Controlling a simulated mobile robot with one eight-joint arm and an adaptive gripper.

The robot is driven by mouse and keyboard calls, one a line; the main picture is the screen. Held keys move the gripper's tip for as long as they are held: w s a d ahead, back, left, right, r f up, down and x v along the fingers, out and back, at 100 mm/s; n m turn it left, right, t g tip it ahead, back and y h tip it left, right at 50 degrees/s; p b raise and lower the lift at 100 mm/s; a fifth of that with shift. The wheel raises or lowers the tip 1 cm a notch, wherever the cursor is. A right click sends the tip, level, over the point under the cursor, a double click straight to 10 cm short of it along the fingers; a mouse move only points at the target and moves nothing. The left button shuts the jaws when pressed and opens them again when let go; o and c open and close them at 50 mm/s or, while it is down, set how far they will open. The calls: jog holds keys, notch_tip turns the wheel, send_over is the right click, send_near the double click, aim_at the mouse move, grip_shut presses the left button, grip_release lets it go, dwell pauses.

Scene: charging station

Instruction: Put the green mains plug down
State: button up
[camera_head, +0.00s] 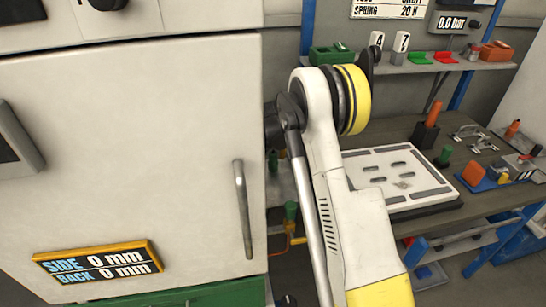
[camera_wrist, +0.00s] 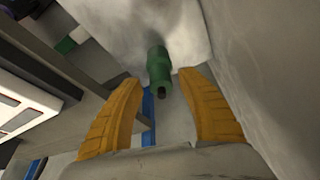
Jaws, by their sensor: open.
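A green cylindrical piece, which looks like the green mains plug (camera_wrist: 158,68), shows in the wrist view against a pale surface, with a dark opening at its near end. My gripper (camera_wrist: 161,82) is open, with its yellow fingers apart to the left and right of the green piece. Clear gaps show between it and both fingers. I cannot tell whether the piece stands on the pale surface or is fixed to it. In the head view my gripper is hidden behind my arm and the large white cabinet.
The white cabinet (camera_head: 150,150) with a vertical handle (camera_head: 242,210) fills the left of the head view. A workbench (camera_head: 400,128) on the right bears a white slotted plate (camera_head: 428,178) and an orange-and-blue holder (camera_head: 475,175). A shelf (camera_head: 430,67) with small bins runs above it.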

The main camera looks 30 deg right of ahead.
jog(key=p+v, duration=0.2)
jog(key=v, duration=0.7)
